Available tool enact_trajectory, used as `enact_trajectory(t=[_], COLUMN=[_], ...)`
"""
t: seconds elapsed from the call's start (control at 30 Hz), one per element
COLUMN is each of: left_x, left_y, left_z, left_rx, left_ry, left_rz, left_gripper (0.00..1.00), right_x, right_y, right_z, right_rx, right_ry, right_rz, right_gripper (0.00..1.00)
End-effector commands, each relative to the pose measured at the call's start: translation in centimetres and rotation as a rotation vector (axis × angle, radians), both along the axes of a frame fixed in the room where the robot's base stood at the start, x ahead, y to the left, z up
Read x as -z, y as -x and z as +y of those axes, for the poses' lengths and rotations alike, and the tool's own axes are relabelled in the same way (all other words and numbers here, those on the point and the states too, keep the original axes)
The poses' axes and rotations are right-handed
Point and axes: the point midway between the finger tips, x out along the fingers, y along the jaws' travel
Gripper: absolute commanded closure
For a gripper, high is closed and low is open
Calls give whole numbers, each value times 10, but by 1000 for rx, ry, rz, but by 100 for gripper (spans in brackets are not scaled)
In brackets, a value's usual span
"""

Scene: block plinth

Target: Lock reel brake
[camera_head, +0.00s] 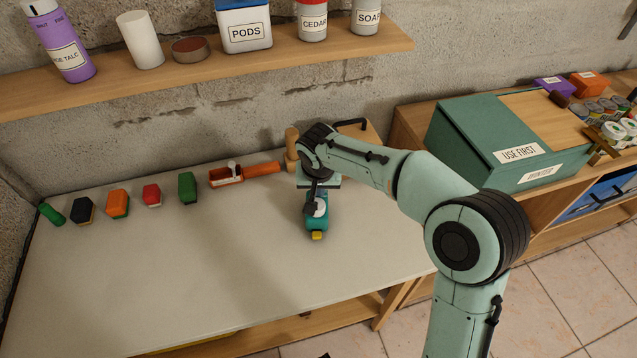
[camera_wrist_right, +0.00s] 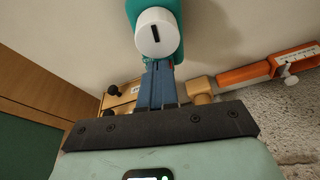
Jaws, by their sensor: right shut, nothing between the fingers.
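A teal body (camera_head: 316,222) with a yellow end (camera_head: 317,236) stands on the pale bench in the head view, with a round white part (camera_head: 319,208) on it. In the right wrist view the teal body (camera_wrist_right: 154,7) carries a white round knob (camera_wrist_right: 155,38) with a dark slot. I cannot tell for sure that this is the reel brake. My right gripper (camera_wrist_right: 160,66) is shut and empty, its fingertips at the lower edge of the knob; I cannot tell whether they touch. In the head view my wrist partly hides this gripper (camera_head: 313,197). My left gripper is not in view.
Several coloured items, such as a red one (camera_head: 152,195), line the bench's back left. An orange tool (camera_head: 228,177) and a wooden peg (camera_head: 292,145) stand near my wrist. A shelf (camera_head: 230,58) hangs above; a green bin (camera_head: 470,135) is right. The bench front (camera_head: 180,285) is clear.

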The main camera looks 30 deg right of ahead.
Motion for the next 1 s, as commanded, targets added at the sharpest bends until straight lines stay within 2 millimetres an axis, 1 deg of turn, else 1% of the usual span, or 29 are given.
enact_trajectory(t=[0.23, 0.4, 0.73, 1.0], left_x=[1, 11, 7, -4], left_y=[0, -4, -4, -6], left_z=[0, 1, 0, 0], left_rx=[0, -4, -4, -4], left_ry=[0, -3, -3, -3], left_rz=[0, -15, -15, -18], left_gripper=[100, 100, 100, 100], right_x=[1, 15, 14, 7], right_y=[0, 4, 5, -4], right_z=[0, 2, 2, -4], right_rx=[0, 0, 0, 1], right_ry=[0, 0, 0, 2], right_rz=[0, 1, 10, 9], right_gripper=[100, 100, 100, 100])
